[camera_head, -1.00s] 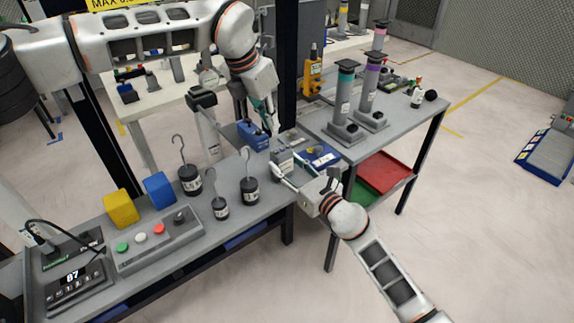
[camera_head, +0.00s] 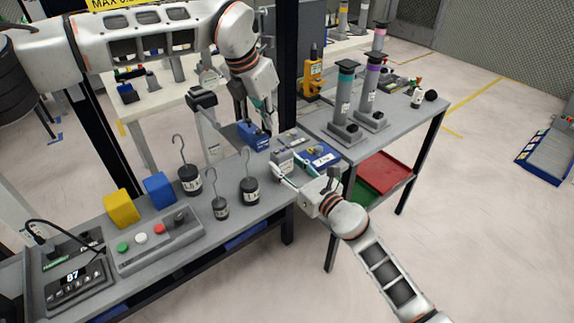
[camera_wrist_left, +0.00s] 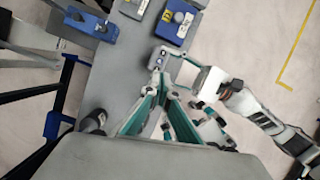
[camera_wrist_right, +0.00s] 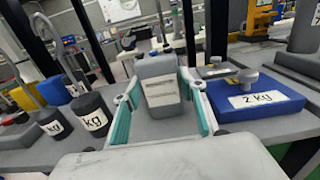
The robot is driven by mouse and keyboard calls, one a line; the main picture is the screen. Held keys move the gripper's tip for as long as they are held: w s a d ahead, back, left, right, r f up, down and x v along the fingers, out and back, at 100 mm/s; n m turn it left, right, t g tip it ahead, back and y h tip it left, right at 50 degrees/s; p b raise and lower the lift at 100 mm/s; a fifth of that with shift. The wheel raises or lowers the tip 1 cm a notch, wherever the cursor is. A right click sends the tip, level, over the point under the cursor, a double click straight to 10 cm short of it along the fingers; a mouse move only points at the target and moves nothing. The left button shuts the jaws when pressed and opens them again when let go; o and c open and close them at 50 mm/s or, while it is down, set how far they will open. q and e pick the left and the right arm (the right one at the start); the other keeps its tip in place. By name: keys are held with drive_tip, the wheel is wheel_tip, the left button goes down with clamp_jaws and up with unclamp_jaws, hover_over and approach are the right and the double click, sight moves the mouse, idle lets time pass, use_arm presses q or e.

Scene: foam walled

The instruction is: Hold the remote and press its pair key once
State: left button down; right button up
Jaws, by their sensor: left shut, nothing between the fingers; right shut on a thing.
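The remote (camera_head: 281,163) is a small grey box, upright between the fingers of my right gripper (camera_head: 281,174) over the bench. In the right wrist view, the remote (camera_wrist_right: 160,84) shows a pale label between the two teal-lined fingers. My left gripper (camera_head: 269,130) is shut and empty, pointing down just above and behind the remote. In the left wrist view, its joined fingertips (camera_wrist_left: 162,86) lie close to the remote (camera_wrist_left: 166,62), which shows small light marks on its face. I cannot tell whether they touch it, nor which mark is the pair key.
Black hooked weights (camera_head: 249,190) stand left of the remote. A blue 2 kg block (camera_head: 322,155) lies to its right, and a blue device (camera_head: 253,135) behind it. A button box (camera_head: 158,240) is at the front left. Tall posts (camera_head: 345,100) stand on the right table.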

sight(281, 152)
idle(0.3)
use_arm(q)
drive_tip(key=m+t+h, duration=0.1)
drive_tip(key=m, duration=0.2)
drive_tip(key=w+d+r+m+t+h, duration=0.1)
drive_tip(key=m, duration=0.2)
drive_tip(key=w+d+m+t+h, duration=0.1)
drive_tip(key=m+h, duration=0.1)
drive_tip(key=m, duration=0.2)
drive_tip(key=shift+w+d+r, duration=0.15)
drive_tip(key=shift+d+r, duration=0.1)
drive_tip(key=shift+r, duration=0.1)
drive_tip(key=shift+f, duration=4.45)
drive_tip(key=shift+f, duration=0.15)
